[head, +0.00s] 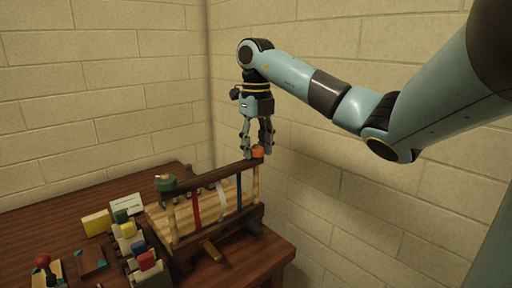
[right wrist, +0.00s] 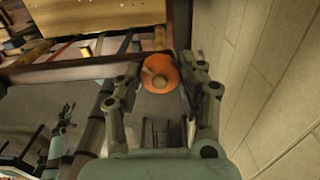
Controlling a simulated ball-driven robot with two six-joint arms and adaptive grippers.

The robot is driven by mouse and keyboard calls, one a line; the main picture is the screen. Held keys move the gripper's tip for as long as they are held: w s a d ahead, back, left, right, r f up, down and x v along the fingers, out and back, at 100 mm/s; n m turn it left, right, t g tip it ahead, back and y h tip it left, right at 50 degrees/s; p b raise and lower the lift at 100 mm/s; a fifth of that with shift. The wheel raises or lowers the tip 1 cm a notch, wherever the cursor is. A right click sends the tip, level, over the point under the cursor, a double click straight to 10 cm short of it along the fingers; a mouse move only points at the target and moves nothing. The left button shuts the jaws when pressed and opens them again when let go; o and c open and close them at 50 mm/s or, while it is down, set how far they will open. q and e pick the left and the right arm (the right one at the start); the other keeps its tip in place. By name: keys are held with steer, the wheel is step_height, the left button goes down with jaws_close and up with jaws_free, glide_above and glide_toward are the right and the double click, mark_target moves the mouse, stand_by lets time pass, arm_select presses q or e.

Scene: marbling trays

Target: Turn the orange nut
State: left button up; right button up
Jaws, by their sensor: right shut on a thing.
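The orange nut (head: 257,152) sits at the right end of the dark top bar of a wooden frame (head: 210,183) in the head view. My right gripper (head: 256,151) reaches down to it from above, with its fingers on either side of the nut. In the right wrist view the nut (right wrist: 158,72) is a round orange disc with a pale post end in its middle. The fingertips (right wrist: 160,72) are closed on its two sides.
The frame stands near the right table edge, close to the wall (head: 320,190). A green knob (head: 165,183) tops its left end. A yellow block (head: 97,222), a white card (head: 126,204) and a red-knobbed item (head: 42,261) lie left of it.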

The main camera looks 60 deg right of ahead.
steer(key=shift+m, duration=0.6)
steer(key=o, duration=1.2)
